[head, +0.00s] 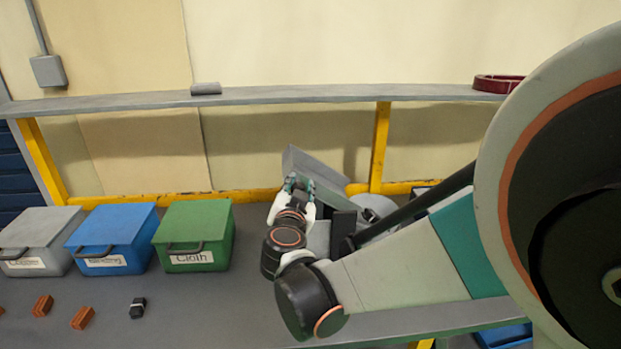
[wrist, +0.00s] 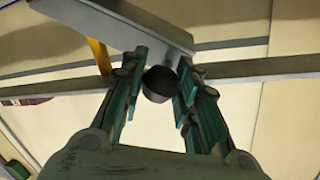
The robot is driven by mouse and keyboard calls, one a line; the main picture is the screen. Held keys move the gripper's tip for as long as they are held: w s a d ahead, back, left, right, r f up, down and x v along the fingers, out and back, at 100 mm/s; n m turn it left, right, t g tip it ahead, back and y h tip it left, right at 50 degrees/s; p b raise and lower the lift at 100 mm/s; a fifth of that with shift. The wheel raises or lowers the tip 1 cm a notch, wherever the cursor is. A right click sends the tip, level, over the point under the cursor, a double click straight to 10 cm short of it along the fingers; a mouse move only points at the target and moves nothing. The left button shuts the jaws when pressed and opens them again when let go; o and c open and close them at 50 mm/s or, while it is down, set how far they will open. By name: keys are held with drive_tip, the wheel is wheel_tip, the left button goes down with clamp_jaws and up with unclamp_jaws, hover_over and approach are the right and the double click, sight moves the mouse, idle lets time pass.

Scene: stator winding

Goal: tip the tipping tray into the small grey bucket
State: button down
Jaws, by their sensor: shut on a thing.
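The grey tipping tray (head: 312,166) is raised off the bench in the head view and sits tilted, its left end higher. It also crosses the top of the wrist view (wrist: 120,22). My gripper (head: 299,184) is shut on the tray. In the wrist view its green-padded fingers (wrist: 163,80) close around a dark round part below the tray, which looks like its handle. A round grey thing (head: 373,205), likely the small grey bucket, shows behind my arm, mostly hidden. I cannot see the tray's contents.
Lidded grey (head: 38,238), blue (head: 112,238) and green (head: 195,235) boxes stand at the left of the bench. Several small orange-brown blocks (head: 83,318) and a dark item (head: 138,308) lie in front. A shelf rail (head: 300,95) runs behind, carrying a red ring (head: 497,84).

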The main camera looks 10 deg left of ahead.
drive_tip(key=w+d+r+m+g+y+p, duration=0.1)
drive_tip(key=d+r+m+p, duration=0.2)
drive_tip(key=d+r+m, duration=0.1)
drive_tip(key=shift+w+d+r, duration=0.3)
drive_tip(key=shift+d+r, duration=0.2)
drive_tip(key=shift+d, duration=0.7)
drive_tip(key=c, duration=1.2)
unclamp_jaws()
drive_tip(key=shift+d, duration=0.15)
